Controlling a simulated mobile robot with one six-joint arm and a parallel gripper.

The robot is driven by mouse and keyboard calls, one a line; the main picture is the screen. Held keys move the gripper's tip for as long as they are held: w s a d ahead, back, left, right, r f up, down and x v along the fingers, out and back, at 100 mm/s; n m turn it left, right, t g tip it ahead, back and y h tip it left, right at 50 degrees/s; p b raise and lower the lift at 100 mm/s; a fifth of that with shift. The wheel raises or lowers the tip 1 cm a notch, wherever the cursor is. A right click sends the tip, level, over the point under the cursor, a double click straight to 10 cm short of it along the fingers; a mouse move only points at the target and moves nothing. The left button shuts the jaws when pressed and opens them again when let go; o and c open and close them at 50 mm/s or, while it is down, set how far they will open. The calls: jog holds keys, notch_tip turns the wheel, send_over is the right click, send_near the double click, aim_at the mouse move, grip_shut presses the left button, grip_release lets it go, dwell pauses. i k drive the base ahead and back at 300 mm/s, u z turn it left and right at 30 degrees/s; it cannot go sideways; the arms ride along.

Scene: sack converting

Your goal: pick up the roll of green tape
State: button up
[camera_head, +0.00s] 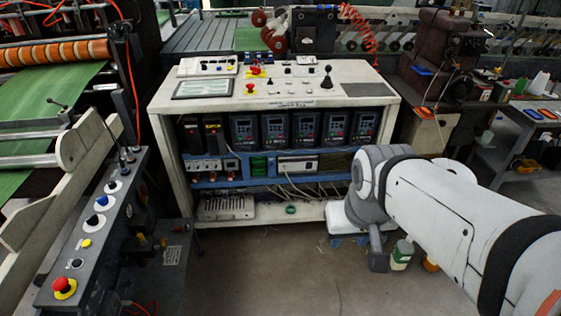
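A small green ring (291,209), which looks like the roll of green tape, lies on the bottom shelf of the white control cabinet, near the shelf's front edge. My arm reaches in from the lower right and bends at a grey joint in front of the cabinet's right side. A dark grey end part (378,258) hangs below that joint, to the right of the ring and apart from it. It seems to be my gripper or wrist. Its fingers cannot be made out, and nothing held is visible.
The white cabinet (165,150) has drives and cables above the bottom shelf. A grey device (227,208) sits left of the ring. A green-and-white container (402,254) stands beside my arm. A button console (98,225) borders the left. The floor (280,270) in front is clear.

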aim_at(289, 206)
jog(key=i, duration=1)
jog(key=k, duration=1.15)
jog(key=u, duration=0.65)
jog(key=i, duration=0.9)
jog(key=u, duration=0.2)
